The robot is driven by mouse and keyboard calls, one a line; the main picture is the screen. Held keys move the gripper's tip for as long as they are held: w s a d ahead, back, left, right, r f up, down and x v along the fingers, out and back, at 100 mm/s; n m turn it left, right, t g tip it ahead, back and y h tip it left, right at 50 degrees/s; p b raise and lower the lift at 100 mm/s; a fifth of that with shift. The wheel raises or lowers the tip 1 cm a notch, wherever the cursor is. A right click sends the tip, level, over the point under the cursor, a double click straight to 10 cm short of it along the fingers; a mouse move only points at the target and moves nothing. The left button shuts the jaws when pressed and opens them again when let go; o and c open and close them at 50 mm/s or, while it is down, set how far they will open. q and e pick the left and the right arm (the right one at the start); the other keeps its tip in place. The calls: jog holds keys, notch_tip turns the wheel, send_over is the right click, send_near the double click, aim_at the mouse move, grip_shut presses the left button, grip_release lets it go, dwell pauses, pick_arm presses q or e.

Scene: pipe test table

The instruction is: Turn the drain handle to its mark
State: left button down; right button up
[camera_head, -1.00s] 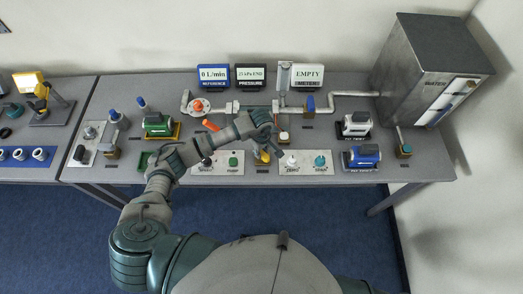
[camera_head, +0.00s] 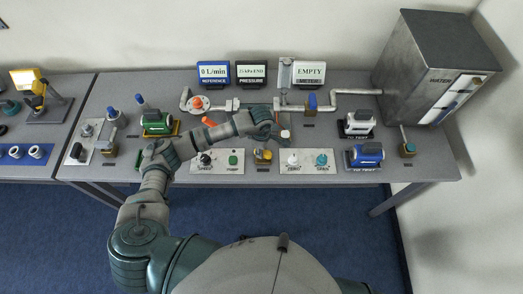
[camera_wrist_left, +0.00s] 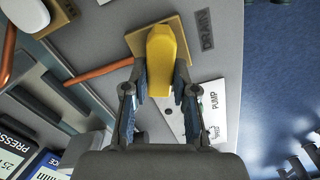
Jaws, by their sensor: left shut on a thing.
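The drain handle is a yellow lever on a tan base. In the wrist view the yellow lever (camera_wrist_left: 160,60) lies between the two fingers of my left gripper (camera_wrist_left: 162,88), which is shut on it. A DRAIN label (camera_wrist_left: 205,32) is beside the base. In the head view the drain valve (camera_head: 263,156) is at the front middle of the table, between two white panels. My left gripper (camera_head: 277,134) reaches over it from behind and partly hides it. I cannot make out the mark. My right gripper is not in view.
The pump panel (camera_head: 217,162) is left of the valve and the zero and span panel (camera_head: 307,162) is right. Grey piping (camera_head: 352,93) and signs, one reading EMPTY (camera_head: 309,70), stand behind. A metal water tank (camera_head: 425,65) is at the right.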

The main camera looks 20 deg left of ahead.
pick_arm(q)
jog(key=shift+n+b, duration=0.65)
jog(key=shift+n, duration=1.55)
jog(key=shift+r, duration=0.1)
jog(key=c, duration=0.9)
grip_release()
notch_tip(320, 180, up, 12)
jog(key=shift+f, duration=0.1)
